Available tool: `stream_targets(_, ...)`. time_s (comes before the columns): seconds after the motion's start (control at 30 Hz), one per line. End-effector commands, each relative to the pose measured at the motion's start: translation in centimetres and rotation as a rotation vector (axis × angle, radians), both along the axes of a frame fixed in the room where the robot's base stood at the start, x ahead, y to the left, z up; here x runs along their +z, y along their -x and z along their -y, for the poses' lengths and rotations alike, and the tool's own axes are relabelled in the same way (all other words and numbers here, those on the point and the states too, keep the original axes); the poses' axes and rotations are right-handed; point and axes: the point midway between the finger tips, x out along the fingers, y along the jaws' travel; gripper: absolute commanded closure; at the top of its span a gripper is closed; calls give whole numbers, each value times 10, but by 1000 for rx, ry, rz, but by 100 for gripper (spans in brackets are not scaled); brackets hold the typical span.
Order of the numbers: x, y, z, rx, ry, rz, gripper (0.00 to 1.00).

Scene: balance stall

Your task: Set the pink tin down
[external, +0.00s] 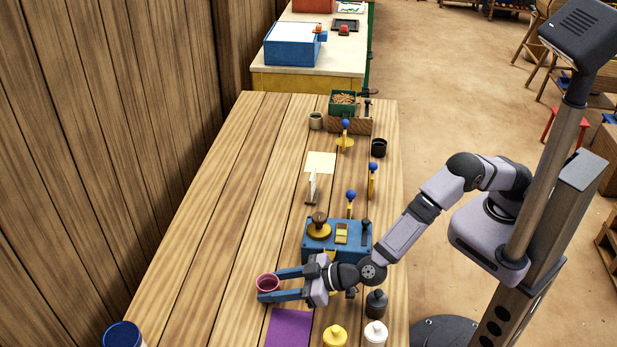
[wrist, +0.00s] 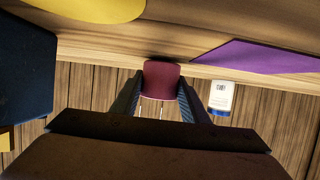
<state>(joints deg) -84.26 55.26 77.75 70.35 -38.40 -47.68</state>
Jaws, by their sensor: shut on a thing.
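The pink tin (external: 267,283) is a small, open-topped cup, upright in the external view. My gripper (external: 266,286) is shut on it, with one blue finger on each side. In the wrist view the tin (wrist: 161,80) shows dark pink between the two fingertips (wrist: 160,92). The tin is over the wooden table (external: 215,240), left of the blue balance box. I cannot tell whether its base touches the table. A purple mat (external: 289,327) lies on the table just below and right of the tin in the external view; it also shows in the wrist view (wrist: 255,57).
The blue box (external: 362,232) with a brown-topped weight on a yellow pan stands close to my gripper. A yellow bottle (external: 335,337), a white bottle (external: 376,333) and a dark one (external: 376,303) stand near my wrist.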

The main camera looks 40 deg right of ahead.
Motion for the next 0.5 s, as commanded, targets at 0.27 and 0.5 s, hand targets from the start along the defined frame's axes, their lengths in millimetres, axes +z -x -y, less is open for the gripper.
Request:
stream_targets(0.27, -3, 0, 0, 0, -1, 0, 85)
stream_targets(0.5, -6, 0, 0, 0, -1, 0, 43)
